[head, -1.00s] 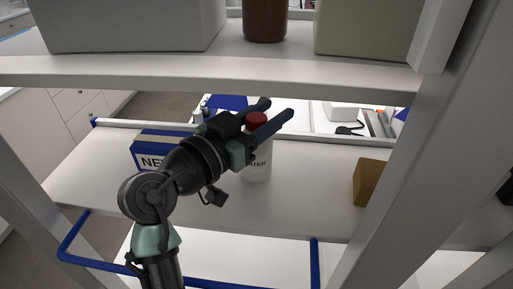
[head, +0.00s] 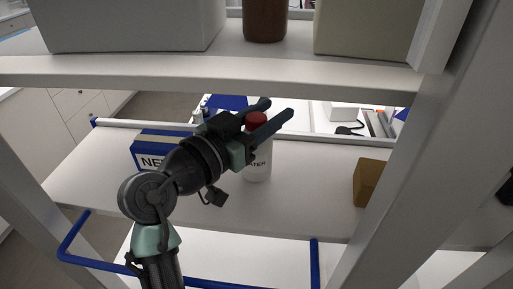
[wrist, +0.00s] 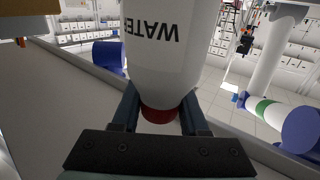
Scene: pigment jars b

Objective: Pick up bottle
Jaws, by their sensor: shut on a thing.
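The bottle (head: 257,166) is white with a red cap and dark lettering that ends in "ATER". It stands upright on the middle shelf in the head view. My gripper (head: 268,117) reaches in from the left, with one finger on each side of the bottle's top. In the wrist view the bottle (wrist: 170,50) appears upside down, reading "WATE". There its red cap (wrist: 159,115) lies between the two fingers of my gripper (wrist: 160,108), which is shut on the bottle near the cap. The far finger's contact is partly hidden.
A blue and tan box (head: 150,152) marked "NE" stands left, behind my arm. A brown box (head: 368,182) stands right on the same shelf (head: 310,190). The upper shelf (head: 200,72) is above, bearing large boxes and a brown jar (head: 265,20). A white post (head: 420,150) rises at right.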

